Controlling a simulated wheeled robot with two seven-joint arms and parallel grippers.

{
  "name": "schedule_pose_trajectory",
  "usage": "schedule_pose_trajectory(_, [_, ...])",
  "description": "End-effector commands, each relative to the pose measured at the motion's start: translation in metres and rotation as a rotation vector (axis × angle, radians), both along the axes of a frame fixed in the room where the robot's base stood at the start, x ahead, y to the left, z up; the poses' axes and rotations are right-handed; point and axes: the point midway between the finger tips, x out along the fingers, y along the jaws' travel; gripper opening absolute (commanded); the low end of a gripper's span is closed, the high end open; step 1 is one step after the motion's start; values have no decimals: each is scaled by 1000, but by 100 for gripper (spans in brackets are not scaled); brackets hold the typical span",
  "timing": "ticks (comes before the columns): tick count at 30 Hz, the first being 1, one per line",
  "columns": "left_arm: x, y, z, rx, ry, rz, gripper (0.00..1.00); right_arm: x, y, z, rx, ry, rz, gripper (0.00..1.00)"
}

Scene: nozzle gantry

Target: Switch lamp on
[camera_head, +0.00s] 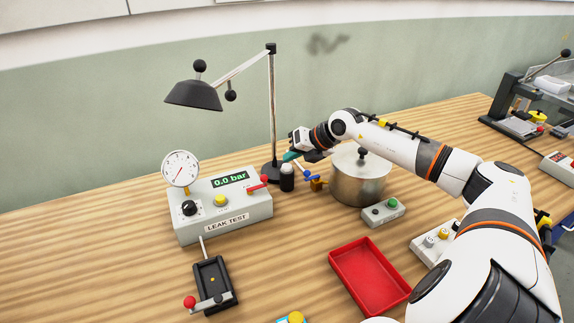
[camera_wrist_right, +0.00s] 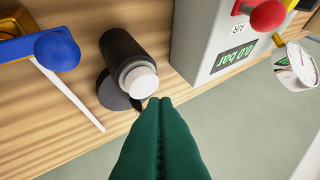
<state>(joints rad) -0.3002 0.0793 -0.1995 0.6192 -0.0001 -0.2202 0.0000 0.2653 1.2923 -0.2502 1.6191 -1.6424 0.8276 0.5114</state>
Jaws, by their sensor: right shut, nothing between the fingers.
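The desk lamp (camera_head: 193,94) has a dark shade on a jointed arm and a metal post (camera_head: 272,110) on a round black base (camera_head: 277,173). No light shows from the shade. A black cylinder with a pale round cap (camera_head: 287,180) stands beside the base; it also shows in the right wrist view (camera_wrist_right: 122,52). I cannot tell if it is part of the lamp. My right gripper (camera_head: 291,156) is shut and empty, its green fingers (camera_wrist_right: 157,103) close to the cap. I cannot tell whether they touch. My left gripper is out of view.
The leak test box (camera_head: 222,209) with gauge and red lever is left of the cylinder. A blue-handled valve (camera_head: 311,178) and metal pot (camera_head: 358,180) stand to the right. A red tray (camera_head: 369,277) and black toggle fixture (camera_head: 213,284) lie in front, with bare wood between.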

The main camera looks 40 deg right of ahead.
Motion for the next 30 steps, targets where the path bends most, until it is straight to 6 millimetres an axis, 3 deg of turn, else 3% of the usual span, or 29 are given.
schedule_pose_trajectory(30, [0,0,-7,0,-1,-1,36,0,0,-9,0,0,0,0])
